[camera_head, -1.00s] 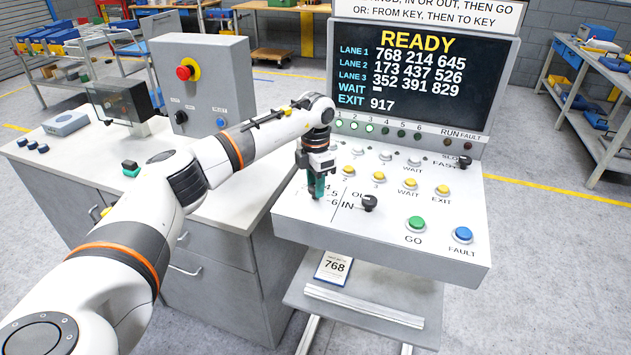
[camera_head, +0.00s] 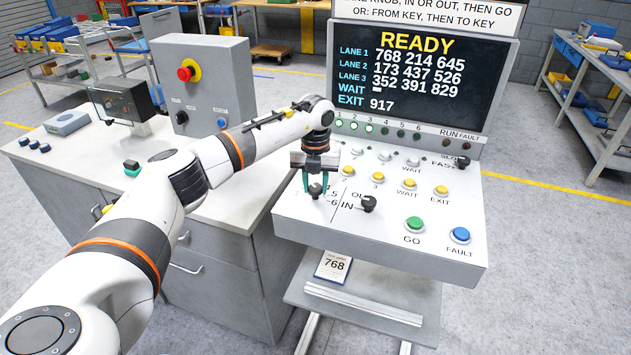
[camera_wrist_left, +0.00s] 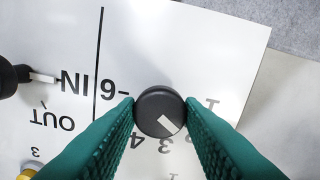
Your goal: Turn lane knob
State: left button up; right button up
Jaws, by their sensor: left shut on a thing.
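The lane knob (camera_head: 316,189) is a round black knob on the left of the sloping white panel (camera_head: 295,215). My left gripper (camera_head: 317,186) points down onto it, with a green finger on each side. In the left wrist view the knob (camera_wrist_left: 160,105) sits between the two fingertips, which are shut on it. Its white pointer line aims to the lower right, between the 3 and the partly covered place beside it. Some numbers near the fingers are partly hidden. My right gripper is in neither view.
A black OUT/IN knob (camera_head: 368,203) stands close to the right of the lane knob. Yellow buttons, a green GO button (camera_head: 414,224) and a blue FAULT button (camera_head: 460,235) are farther right. The screen (camera_head: 420,80) above reads READY.

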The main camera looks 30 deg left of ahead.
aim_at(316, 187)
pick_arm(q)
jog(key=n+p, duration=0.1)
jog(key=n, duration=0.5)
jog(key=shift+n, duration=0.3)
dwell(0.4)
jog(key=o, duration=1)
notch_tip(316, 187, up, 12)
jog(key=b, duration=0.2)
